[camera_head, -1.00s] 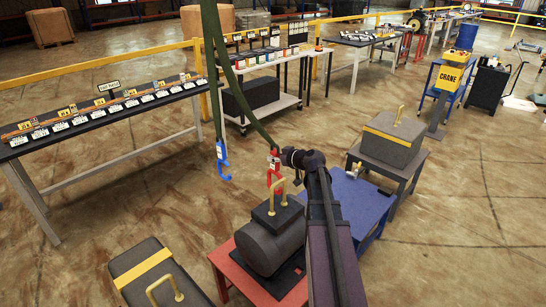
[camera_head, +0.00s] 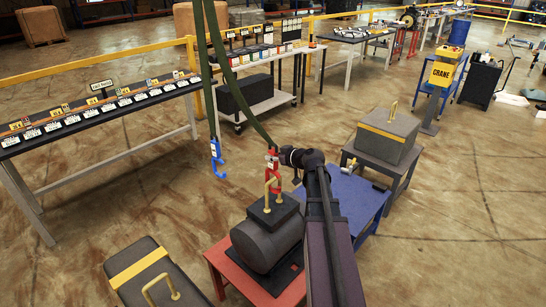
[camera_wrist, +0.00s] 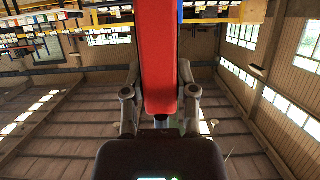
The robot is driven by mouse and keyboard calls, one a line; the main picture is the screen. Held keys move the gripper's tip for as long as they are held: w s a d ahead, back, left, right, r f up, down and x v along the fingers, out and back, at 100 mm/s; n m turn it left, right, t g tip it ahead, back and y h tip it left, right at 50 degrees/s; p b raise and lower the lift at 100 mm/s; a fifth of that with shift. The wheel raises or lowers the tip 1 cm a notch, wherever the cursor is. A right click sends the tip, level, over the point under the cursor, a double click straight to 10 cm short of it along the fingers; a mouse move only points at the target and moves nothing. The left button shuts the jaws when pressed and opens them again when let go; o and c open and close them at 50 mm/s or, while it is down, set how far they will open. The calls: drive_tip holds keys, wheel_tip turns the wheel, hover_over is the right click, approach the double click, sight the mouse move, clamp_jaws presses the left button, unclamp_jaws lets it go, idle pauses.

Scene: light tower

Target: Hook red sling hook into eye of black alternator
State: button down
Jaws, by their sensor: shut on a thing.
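The red sling hook (camera_head: 270,162) hangs on a green sling directly above the black alternator. My gripper (camera_head: 285,158) is at the hook's right side. In the wrist view my gripper (camera_wrist: 160,108) is shut on the red hook's body (camera_wrist: 159,50). The black alternator (camera_head: 262,246) is a dark drum with a block on top, on a red stand. Its brass eye (camera_head: 280,187) stands upright on that block. The hook's lower end overlaps the eye in the head view; I cannot tell whether it passes through it.
A blue hook (camera_head: 217,160) hangs free on the other sling leg, to the left. A blue table (camera_head: 352,200) and a grey box with a brass eye (camera_head: 388,136) stand to the right. A dark case with a yellow band (camera_head: 140,266) is at front left. Floor between is open.

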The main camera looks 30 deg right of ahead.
drive_tip(key=shift+f+b, duration=0.8)
idle(0.4)
drive_tip(key=shift+c, duration=1.6)
unclamp_jaws()
drive_tip(key=shift+s, duration=0.15)
